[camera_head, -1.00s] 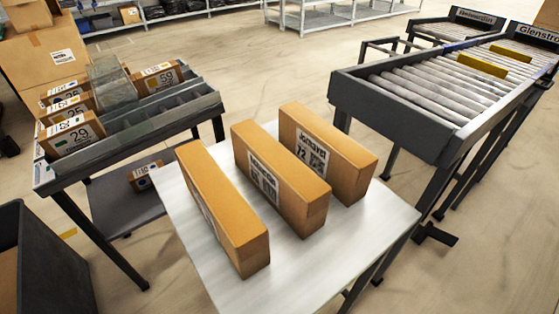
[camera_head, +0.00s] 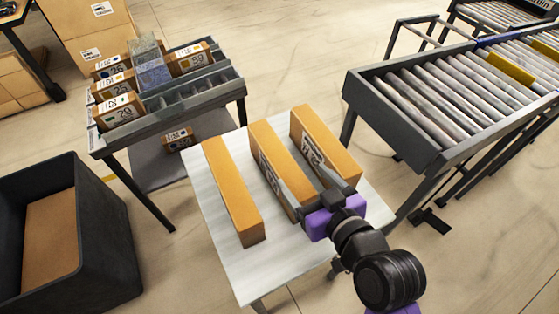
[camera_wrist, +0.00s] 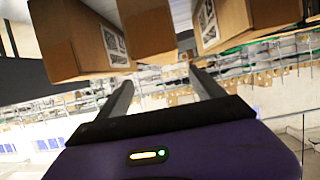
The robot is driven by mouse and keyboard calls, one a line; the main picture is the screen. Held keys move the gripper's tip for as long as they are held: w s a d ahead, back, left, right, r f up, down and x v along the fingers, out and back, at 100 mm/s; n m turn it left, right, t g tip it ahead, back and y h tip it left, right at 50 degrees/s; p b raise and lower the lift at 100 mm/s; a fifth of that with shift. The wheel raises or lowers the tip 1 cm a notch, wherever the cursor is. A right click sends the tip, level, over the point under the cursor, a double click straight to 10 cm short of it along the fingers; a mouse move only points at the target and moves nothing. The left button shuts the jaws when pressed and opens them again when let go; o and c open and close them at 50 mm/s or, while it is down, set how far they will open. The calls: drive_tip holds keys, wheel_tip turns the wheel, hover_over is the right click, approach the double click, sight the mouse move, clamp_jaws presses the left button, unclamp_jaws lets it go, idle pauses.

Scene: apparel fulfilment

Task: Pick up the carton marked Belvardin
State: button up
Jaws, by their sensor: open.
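In the wrist view, a carton (camera_wrist: 150,40) lies ahead between the open fingers (camera_wrist: 163,85), with others either side. Nothing is held.
A dark rack (camera_head: 185,103) with numbered cartons stands at the back left. A dark bin (camera_head: 112,235) with a brown carton inside is at the left. A roller conveyor (camera_head: 430,105) is at the right. The table's front left is clear.

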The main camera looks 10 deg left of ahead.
sight(284, 164)
drive_tip(key=shift+w+a+f+n+g, duration=0.1)
drive_tip(key=shift+a+f+n+g, duration=0.1)
drive_tip(key=shift+a, duration=0.15)
drive_tip(key=shift+w+a+f+n+g, duration=0.1)
drive_tip(key=shift+a+n+g, duration=0.1)
drive_tip(key=shift+a, duration=0.1)
drive_tip(key=shift+p+x, duration=0.65)
drive_tip(key=shift+x, duration=2.95)
drive_tip(key=shift+d, duration=0.1)
drive_tip(key=shift+w, duration=0.1)
clamp_jaws()
